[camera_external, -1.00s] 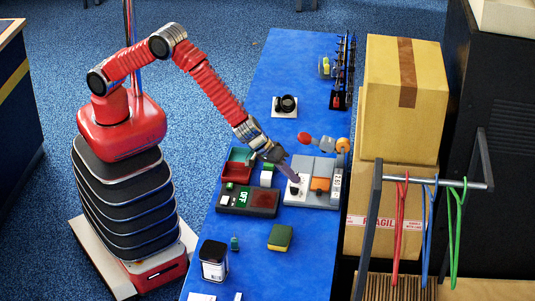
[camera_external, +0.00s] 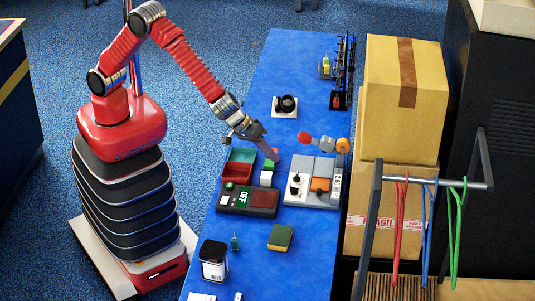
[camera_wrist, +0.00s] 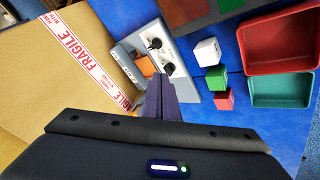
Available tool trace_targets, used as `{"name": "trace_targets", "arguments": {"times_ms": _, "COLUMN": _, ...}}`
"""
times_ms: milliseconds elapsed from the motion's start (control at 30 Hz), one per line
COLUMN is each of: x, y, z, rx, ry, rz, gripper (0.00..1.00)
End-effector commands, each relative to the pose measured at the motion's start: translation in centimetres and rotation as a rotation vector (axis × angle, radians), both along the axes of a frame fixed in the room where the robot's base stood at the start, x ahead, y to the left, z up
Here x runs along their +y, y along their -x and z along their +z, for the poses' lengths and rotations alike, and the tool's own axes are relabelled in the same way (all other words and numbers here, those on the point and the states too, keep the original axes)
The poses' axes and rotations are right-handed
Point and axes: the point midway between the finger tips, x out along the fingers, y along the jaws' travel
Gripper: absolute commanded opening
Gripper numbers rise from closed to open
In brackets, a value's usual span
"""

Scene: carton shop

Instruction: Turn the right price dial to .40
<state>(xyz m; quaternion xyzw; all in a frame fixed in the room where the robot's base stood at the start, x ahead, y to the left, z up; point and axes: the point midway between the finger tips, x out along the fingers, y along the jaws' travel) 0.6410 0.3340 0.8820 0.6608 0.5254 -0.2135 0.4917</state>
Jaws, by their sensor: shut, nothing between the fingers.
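The price device (camera_external: 325,199) is a grey and white box on the blue table, with two black dials on its white panel. One dial (camera_external: 297,177) is farther from the camera and the other dial (camera_external: 294,190) is nearer; in the wrist view they show as an upper dial (camera_wrist: 155,43) and a lower dial (camera_wrist: 168,68). Their settings are too small to read. A display (camera_external: 337,184) sits at the device's right end, its digits unclear. My gripper (camera_external: 275,157) is shut and empty, apart from the dials, above and beyond them. Its purple fingers (camera_wrist: 158,85) cover part of the device in the wrist view.
Green, white and red cubes and red and green trays (camera_external: 241,155) lie left of the device. A dark box marked OFF (camera_external: 263,200) stands in front of the trays. Stacked cartons (camera_external: 390,200) rise at the right. A yellow-green sponge (camera_external: 280,237) lies nearer the camera.

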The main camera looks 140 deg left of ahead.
Motion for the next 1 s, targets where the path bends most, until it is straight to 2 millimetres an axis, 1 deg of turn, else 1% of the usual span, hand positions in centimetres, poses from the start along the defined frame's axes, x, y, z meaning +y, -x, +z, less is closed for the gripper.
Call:
{"name": "trace_targets", "arguments": {"times_ms": 33, "x": -0.3, "y": 0.2, "z": 0.4, "rx": -0.001, "ry": 0.000, "rz": 0.000, "gripper": 0.00}}
{"name": "trace_targets", "arguments": {"times_ms": 167, "x": -0.6, "y": 0.4, "z": 0.9, "rx": 0.001, "ry": -0.001, "rz": -0.002, "gripper": 0.00}}
{"name": "trace_targets", "arguments": {"times_ms": 467, "x": -0.6, "y": 0.5, "z": 1.0, "rx": 0.001, "ry": 0.000, "rz": 0.000, "gripper": 0.00}}
{"name": "trace_targets", "arguments": {"times_ms": 633, "x": 0.0, "y": 0.7, "z": 0.4, "rx": 0.007, "ry": 0.002, "rz": 0.008, "gripper": 0.12}}
{"name": "trace_targets", "arguments": {"times_ms": 833, "x": 1.4, "y": -0.5, "z": 0.8, "rx": -0.007, "ry": 0.031, "rz": 0.053, "gripper": 0.26}}
{"name": "trace_targets", "arguments": {"times_ms": 1000, "x": 2.1, "y": -1.1, "z": 1.2, "rx": 0.052, "ry": 0.028, "rz": -0.006, "gripper": 0.27}}
